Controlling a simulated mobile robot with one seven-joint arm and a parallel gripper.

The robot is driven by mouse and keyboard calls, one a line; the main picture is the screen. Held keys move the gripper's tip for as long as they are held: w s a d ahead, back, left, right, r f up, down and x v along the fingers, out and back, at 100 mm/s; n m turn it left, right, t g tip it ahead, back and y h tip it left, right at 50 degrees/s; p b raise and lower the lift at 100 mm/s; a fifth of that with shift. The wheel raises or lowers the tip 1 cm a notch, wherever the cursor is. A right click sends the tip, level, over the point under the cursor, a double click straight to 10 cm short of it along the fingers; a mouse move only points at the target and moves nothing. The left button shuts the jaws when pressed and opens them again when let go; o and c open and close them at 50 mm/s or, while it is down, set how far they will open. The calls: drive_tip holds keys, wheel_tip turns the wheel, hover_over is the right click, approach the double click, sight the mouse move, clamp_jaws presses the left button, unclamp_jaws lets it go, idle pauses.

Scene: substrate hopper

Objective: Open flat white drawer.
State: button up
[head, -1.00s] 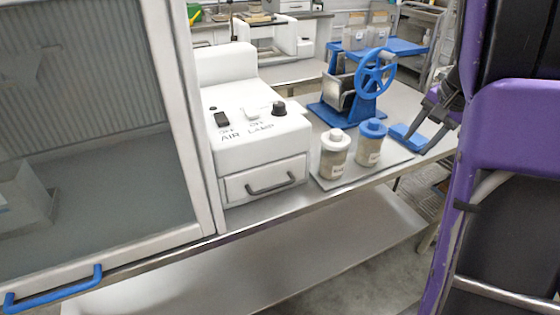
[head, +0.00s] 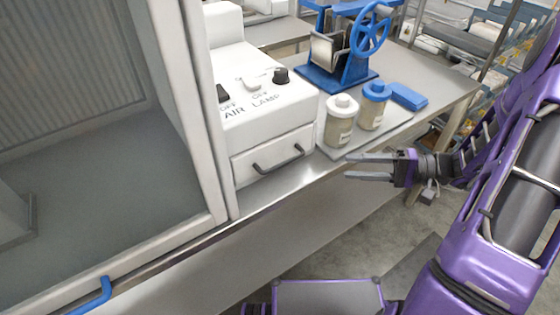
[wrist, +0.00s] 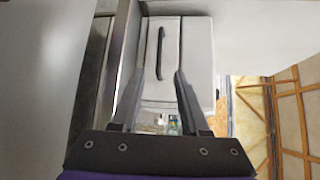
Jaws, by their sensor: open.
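The flat white drawer (head: 250,168) is closed in the front of a white box with AIR and LAMP switches. Its dark bar handle (head: 279,160) runs across the front. In the wrist view the drawer front (wrist: 195,50) lies ahead, with the handle (wrist: 161,55) appearing upright. My gripper (head: 347,167) is open and empty, pointing left, to the right of the handle and apart from it, beyond the bench's front edge. In the wrist view my gripper's two fingers (wrist: 158,82) reach toward the drawer, with the handle beyond them.
Two jars, one white-lidded (head: 340,122) and one blue-lidded (head: 373,106), stand on a tray right of the drawer. A blue block (head: 409,97) and a blue-wheeled press (head: 350,50) sit behind. A glass-fronted cabinet (head: 206,120) borders the left. Space before the drawer is clear.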

sight(283, 163)
drive_tip(key=x, duration=1.7)
drive_tip(key=shift+w+a, duration=0.1)
drive_tip(key=shift+c, duration=0.2)
clamp_jaws()
idle(0.6)
